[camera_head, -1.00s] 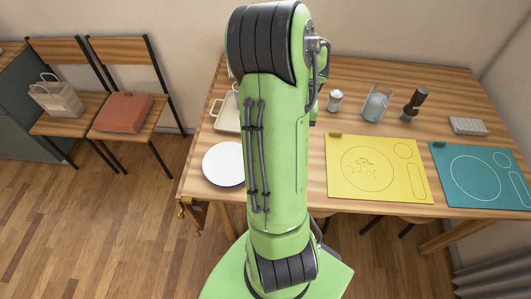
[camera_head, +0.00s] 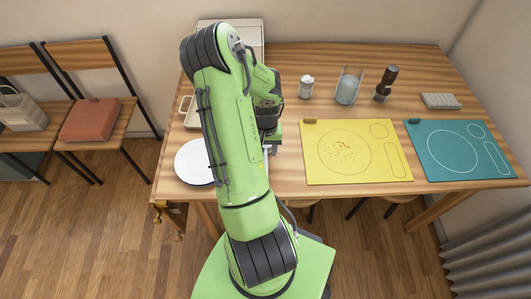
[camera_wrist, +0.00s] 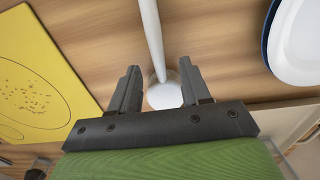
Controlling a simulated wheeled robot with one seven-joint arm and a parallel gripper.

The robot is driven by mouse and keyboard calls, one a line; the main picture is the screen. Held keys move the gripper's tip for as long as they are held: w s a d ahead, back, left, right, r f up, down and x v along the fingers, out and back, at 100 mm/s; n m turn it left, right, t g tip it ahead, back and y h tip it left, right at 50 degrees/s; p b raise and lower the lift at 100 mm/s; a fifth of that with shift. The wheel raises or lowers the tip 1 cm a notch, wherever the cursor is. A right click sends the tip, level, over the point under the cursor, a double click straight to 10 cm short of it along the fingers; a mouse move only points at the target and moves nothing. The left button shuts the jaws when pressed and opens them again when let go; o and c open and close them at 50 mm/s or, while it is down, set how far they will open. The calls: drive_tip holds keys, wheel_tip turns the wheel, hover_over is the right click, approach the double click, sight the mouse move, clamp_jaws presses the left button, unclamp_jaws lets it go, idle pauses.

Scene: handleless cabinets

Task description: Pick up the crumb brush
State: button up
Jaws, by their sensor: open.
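A pale, long-handled thing (camera_wrist: 151,35) with a rounded end lies on the table. It may be the crumb brush, but I see no bristles and cannot be sure. My gripper (camera_wrist: 160,74) is open, with one finger on each side of it near the rounded end. I cannot tell whether the fingers touch it. In the head view my arm largely hides this spot, between the white plate (camera_head: 195,162) and the yellow mat (camera_head: 350,166). Crumbs (camera_head: 342,152) lie on the yellow mat.
A teal mat (camera_head: 458,158) lies right of the yellow one. A shaker (camera_head: 306,87), a clear holder (camera_head: 347,89), a dark mill (camera_head: 386,82) and a grey block (camera_head: 440,101) stand farther back.

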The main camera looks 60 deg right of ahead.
sight(266, 153)
drive_tip(key=shift+f, duration=0.8)
drive_tip(key=shift+c, duration=0.3)
drive_tip(key=shift+r, duration=0.1)
clamp_jaws()
wheel_tip(266, 153, up, 10)
drive_tip(key=p, duration=0.2)
